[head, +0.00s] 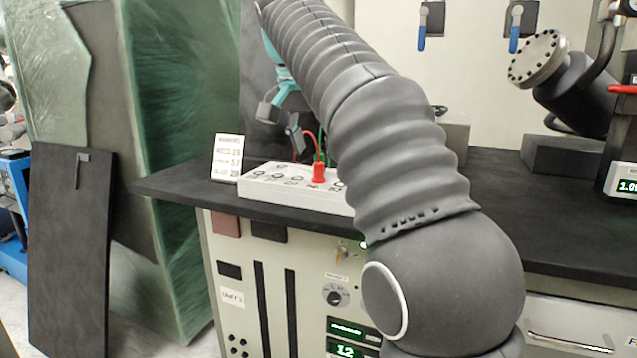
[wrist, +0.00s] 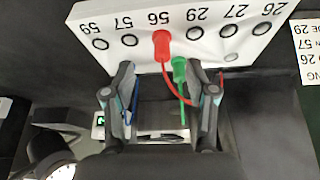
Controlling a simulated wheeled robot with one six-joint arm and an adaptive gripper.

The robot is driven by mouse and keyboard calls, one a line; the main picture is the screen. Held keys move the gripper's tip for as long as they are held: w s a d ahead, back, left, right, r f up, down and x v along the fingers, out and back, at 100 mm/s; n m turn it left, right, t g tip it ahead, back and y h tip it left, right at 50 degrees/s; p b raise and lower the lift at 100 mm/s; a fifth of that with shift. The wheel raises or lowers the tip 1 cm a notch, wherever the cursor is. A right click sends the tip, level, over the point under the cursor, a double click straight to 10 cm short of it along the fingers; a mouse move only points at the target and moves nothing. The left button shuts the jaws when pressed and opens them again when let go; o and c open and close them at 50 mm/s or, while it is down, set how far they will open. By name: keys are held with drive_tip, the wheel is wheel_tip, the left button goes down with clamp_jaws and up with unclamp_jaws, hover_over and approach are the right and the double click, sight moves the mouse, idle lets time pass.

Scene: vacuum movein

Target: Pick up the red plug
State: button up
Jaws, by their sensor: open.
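The red plug (head: 319,173) stands upright in the white socket board (head: 262,187) on the dark bench. In the wrist view the red plug (wrist: 162,42) sits in the row of sockets, beyond my fingertips and roughly in line with the gap between them. Its red lead curves back past the right finger. My gripper (wrist: 158,93) is open, with nothing held between its fingers. In the head view my gripper (head: 281,118) is above and left of the red plug, apart from it. My arm hides the right end of the board.
A green plug (wrist: 180,68) with a green lead is close beside the red one, toward the right finger. A small label card (head: 227,158) stands behind the board's left end. A wrapped green stack (head: 170,180) is left of the bench.

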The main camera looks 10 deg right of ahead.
sight(319, 166)
drive_tip(key=shift+b+x, duration=1.1)
drive_tip(key=shift+x, duration=1.65)
drive_tip(key=shift+a, duration=0.1)
clamp_jaws()
